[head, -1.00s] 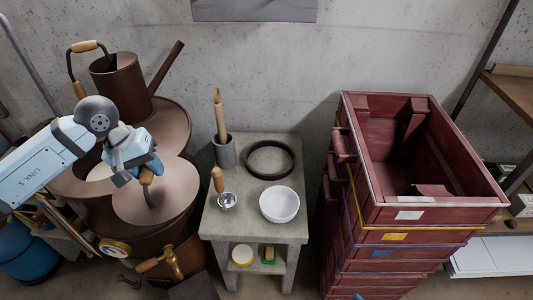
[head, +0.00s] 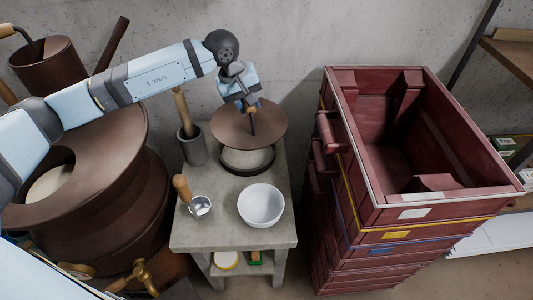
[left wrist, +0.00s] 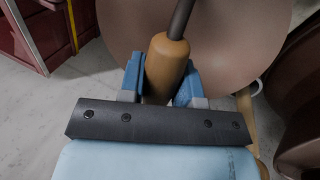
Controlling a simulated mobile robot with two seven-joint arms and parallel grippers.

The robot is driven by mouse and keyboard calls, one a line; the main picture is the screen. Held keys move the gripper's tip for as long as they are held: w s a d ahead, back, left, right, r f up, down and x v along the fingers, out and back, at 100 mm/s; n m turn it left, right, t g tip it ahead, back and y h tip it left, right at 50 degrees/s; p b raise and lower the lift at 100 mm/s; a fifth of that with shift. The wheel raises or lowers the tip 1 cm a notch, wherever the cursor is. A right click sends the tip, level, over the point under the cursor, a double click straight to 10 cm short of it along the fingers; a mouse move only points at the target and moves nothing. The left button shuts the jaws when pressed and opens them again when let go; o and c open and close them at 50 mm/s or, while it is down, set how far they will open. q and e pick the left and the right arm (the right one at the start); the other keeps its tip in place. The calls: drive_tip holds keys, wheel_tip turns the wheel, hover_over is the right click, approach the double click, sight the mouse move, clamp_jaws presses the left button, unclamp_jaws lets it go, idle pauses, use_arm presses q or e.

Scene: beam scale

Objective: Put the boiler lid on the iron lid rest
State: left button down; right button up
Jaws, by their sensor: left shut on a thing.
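The boiler lid (head: 228,123) is a brown disc with a wooden-sleeved handle. My left gripper (head: 251,107) is shut on that handle and holds the lid above the back of the grey stand. In the left wrist view the blue fingers of the gripper (left wrist: 159,82) clasp the wooden grip, with the lid (left wrist: 225,35) beyond. The iron lid rest (head: 231,168), a black ring on the stand top, lies below the lid, its back part hidden by it. The lid appears apart from the ring. The boiler (head: 95,160) stands open at left. My right gripper is not in view.
On the stand (head: 217,230) are a white bowl (head: 261,207), a small ladle (head: 200,206) and a grey pot (head: 193,147) holding a wooden-handled tool. Stacked red crates (head: 345,200) stand at right. A watering can (head: 48,70) is at upper left.

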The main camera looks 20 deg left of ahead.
use_arm(q)
drive_tip(key=w+a+n, duration=0.2)
drive_tip(key=w+a+n+t+y+b, duration=0.1)
drive_tip(key=w+n, duration=0.1)
drive_tip(key=w, duration=0.1)
drive_tip(key=w+a+n+b, duration=0.1)
drive_tip(key=w+a+n, duration=0.1)
drive_tip(key=shift+w+a+r+n+y, duration=0.1)
drive_tip(key=shift+w+a+n+y, duration=0.05)
drive_tip(key=shift+a+n+y, duration=0.2)
drive_tip(key=shift+w+a+f, duration=0.1)
drive_tip(key=shift+w+f, duration=0.1)
drive_tip(key=shift+f, duration=0.1)
wheel_tip(320, 180, down, 19)
drive_tip(key=p, duration=0.2)
drive_tip(key=shift+f, duration=0.15)
drive_tip(key=shift+f+b, duration=0.55)
drive_tip(key=shift+f, duration=0.1)
drive_tip(key=c, duration=0.8)
unclamp_jaws()
drive_tip(key=shift+s, duration=0.1)
